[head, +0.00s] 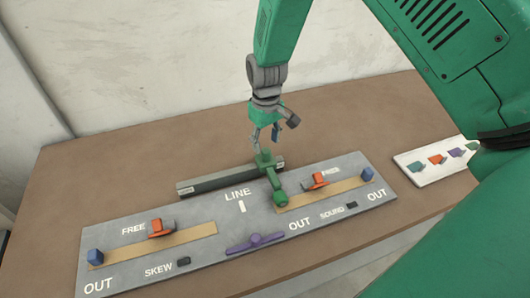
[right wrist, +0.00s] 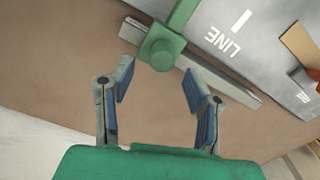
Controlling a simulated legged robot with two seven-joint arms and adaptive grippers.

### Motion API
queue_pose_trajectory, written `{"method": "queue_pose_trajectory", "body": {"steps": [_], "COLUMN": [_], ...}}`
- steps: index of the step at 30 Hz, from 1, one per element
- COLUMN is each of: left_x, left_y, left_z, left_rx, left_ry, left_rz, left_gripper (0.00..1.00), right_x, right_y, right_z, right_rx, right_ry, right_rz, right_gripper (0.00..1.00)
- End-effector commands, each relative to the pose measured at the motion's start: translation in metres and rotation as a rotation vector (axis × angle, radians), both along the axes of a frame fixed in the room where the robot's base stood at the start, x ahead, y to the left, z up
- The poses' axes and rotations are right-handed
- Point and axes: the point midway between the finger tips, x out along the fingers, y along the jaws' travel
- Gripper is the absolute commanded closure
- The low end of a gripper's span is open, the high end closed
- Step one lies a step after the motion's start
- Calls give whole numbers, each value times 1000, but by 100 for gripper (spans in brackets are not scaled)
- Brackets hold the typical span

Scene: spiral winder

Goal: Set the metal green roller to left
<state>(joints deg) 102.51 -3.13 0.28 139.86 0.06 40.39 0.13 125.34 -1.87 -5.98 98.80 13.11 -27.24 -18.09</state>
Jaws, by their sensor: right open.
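The green roller piece (head: 276,184) is a green arm with round ends, right of the LINE mark on the grey panel. Its far round end sits at the dark metal bar along the panel's back edge. In the right wrist view this green round end (right wrist: 161,50) lies just beyond the fingertips, roughly between them. My right gripper (head: 265,136) points down close above that end, its fingers apart and empty; the right wrist view also shows the open gripper (right wrist: 158,82). I cannot tell whether a finger touches the green part. My left gripper is not in view.
The grey panel (head: 215,212) bears two orange sliders (head: 160,229) (head: 318,181) on tan strips, blue blocks (head: 95,257) (head: 366,174) and a purple knob (head: 255,242). A white board (head: 408,167) with several coloured pieces lies at right. The brown table is clear at back left.

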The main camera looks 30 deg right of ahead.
Motion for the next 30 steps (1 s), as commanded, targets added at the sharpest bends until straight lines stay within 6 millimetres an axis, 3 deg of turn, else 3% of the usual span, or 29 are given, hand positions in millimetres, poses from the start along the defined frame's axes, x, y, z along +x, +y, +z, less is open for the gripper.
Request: {"method": "queue_pose_trajectory", "body": {"steps": [3, 9, 20, 21, 24, 25, 30], "left_x": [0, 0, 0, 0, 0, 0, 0], "left_y": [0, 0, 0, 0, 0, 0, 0], "left_z": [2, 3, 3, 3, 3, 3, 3], "left_rx": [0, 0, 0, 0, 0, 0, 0], "left_ry": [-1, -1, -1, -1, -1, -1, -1], "left_rz": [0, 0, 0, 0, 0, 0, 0], "left_gripper": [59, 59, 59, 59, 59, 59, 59], "right_x": [-2, -1, -1, -1, -1, -1, -1], "right_y": [0, 0, 0, 0, 0, 0, 0], "right_z": [-23, -45, -52, -52, -52, -52, -52], "right_rx": [1, 1, 0, 0, 0, 0, 0], "right_ry": [2, 0, -2, -2, -2, -2, -1], "right_rz": [0, 0, 0, 0, 0, 0, 0], "right_gripper": [56, 56, 56, 60, 95, 100, 100]}}
